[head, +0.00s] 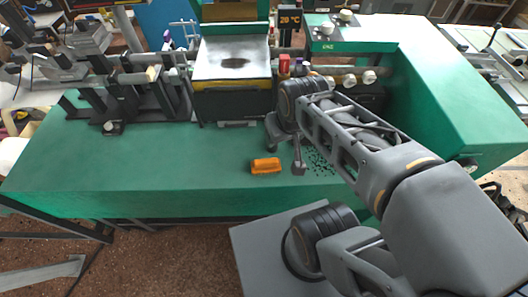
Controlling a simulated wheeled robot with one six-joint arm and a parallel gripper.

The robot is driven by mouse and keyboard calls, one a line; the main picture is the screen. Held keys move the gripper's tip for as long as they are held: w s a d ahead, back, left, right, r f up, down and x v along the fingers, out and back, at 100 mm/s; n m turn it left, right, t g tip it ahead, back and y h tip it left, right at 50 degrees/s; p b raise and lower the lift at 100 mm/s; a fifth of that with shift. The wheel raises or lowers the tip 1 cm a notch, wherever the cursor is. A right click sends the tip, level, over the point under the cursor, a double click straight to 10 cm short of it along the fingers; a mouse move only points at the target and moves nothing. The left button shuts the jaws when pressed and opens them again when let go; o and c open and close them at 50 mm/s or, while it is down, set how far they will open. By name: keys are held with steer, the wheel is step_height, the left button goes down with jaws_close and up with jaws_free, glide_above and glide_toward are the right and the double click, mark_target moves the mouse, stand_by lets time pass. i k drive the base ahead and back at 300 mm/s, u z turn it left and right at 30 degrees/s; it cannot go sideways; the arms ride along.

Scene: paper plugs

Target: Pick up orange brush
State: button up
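The orange brush (265,166) is a small block lying on the green machine table (150,160), near its front edge and left of some dark scattered bits. My gripper (298,168) hangs from the arm just right of the brush, apart from it in the picture. Its fingers are small and partly hidden by my wrist, so I cannot tell whether they are open or shut. The brush shows clear of the gripper.
Dark bits (319,163) lie right of my gripper. A black and grey machine block (233,85) stands behind the brush. A tall green housing (450,95) bounds the right side. The green surface left of the brush is clear.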

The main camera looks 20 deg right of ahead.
mark_target(272, 165)
steer(key=k, duration=0.5)
steer(key=z, duration=2.55)
steer(key=k, duration=1.3)
steer(key=u, duration=1.8)
steer(key=i, duration=0.5)
steer(key=u, duration=0.05)
